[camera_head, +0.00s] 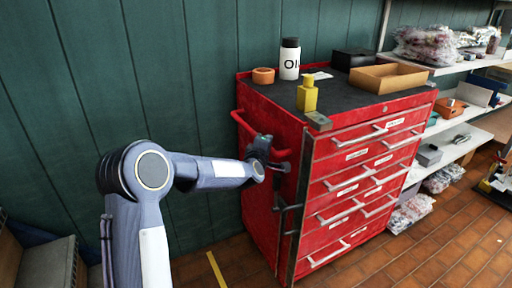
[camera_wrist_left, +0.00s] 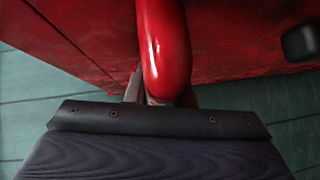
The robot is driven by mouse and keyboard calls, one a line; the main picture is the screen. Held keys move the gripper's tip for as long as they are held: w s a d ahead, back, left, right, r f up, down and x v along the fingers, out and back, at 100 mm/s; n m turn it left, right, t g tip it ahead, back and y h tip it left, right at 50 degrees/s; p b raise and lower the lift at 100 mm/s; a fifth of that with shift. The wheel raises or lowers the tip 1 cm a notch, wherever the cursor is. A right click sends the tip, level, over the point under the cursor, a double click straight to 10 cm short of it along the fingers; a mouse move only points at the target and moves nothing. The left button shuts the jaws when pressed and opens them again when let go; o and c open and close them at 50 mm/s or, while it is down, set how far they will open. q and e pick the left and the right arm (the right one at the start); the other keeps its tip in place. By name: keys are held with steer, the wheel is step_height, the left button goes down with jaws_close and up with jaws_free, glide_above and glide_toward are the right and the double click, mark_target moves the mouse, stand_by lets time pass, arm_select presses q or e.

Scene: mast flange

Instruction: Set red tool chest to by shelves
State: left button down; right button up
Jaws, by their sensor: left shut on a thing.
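The red tool chest (camera_head: 345,175) stands on the tiled floor against the green wall, with several silver-handled drawers on its front. A red push handle (camera_head: 240,119) sticks out from its left side. My left gripper (camera_head: 278,160) is at that left side, and its fingers are mostly hidden in the head view. In the left wrist view a red bar of the handle (camera_wrist_left: 165,50) runs into my left gripper (camera_wrist_left: 160,98), which is shut on it. The chest's red side fills the upper part of that view. My right gripper is in neither view.
White shelves (camera_head: 470,62) with bags and boxes stand just right of the chest. On the chest's dark top are a black-and-white bottle (camera_head: 289,60), a yellow bottle (camera_head: 307,93) and an open cardboard box (camera_head: 388,77). A yellow floor line (camera_head: 216,270) lies left of the chest. Floor (camera_head: 430,255) in front is clear.

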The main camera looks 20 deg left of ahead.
arm_select(q)
steer(key=shift+w+d+r, duration=0.1)
steer(key=shift+w+d, duration=0.65)
steer(key=shift+d, duration=0.1)
steer(key=shift+s+a, duration=0.1)
steer(key=c, duration=1.7)
jaws_free()
steer(key=o, duration=0.4)
steer(key=shift+s+r, duration=0.1)
steer(key=shift+s, duration=0.1)
steer(key=shift+o, duration=0.2)
steer(key=shift+a, duration=0.15)
